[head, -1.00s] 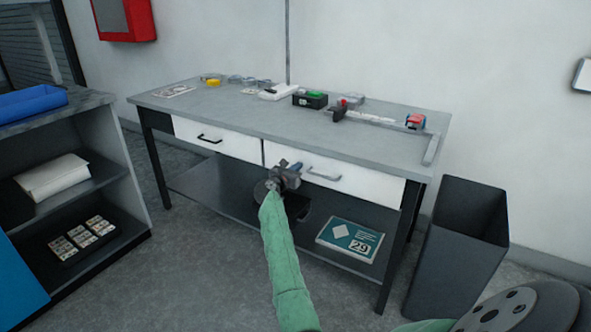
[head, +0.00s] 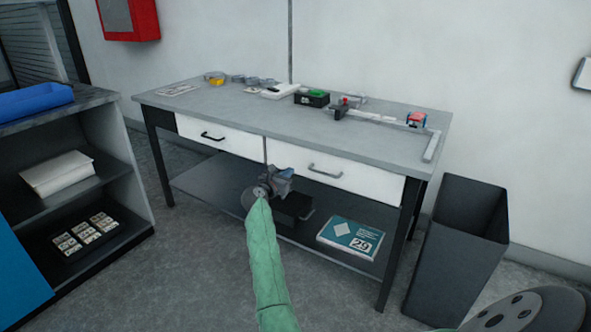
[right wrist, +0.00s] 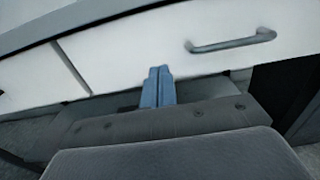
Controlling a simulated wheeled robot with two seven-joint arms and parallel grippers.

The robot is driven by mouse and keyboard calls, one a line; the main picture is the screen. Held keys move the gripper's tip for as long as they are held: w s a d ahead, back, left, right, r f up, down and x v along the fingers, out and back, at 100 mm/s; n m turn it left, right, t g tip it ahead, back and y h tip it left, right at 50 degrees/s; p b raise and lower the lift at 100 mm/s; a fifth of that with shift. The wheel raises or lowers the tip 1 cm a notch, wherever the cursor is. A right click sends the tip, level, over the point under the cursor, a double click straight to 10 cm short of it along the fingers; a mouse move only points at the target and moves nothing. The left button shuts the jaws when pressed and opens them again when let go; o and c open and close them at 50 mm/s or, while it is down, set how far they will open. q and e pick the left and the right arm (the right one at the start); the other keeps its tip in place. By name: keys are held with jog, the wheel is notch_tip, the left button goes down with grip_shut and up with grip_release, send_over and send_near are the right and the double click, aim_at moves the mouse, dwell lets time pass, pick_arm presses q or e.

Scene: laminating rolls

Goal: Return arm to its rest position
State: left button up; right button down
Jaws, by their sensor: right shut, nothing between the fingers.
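My right arm, in a green sleeve, reaches up the middle of the head view. Its gripper (head: 284,174) is in front of the workbench (head: 250,115), near the gap between its two white drawers. In the right wrist view the two blue fingers (right wrist: 158,88) are together with nothing between them. The gripper is apart from the handle. My left gripper is in no view.
A dark bin (head: 455,235) stands right of the bench. A teal box (head: 350,238) lies on the lower shelf. A shelf unit (head: 130,190) with a blue tray (head: 35,101) stands at the left. Small items, including a black box (head: 312,98), lie along the bench top's back.

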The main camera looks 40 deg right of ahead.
jog(key=v, duration=0.7)
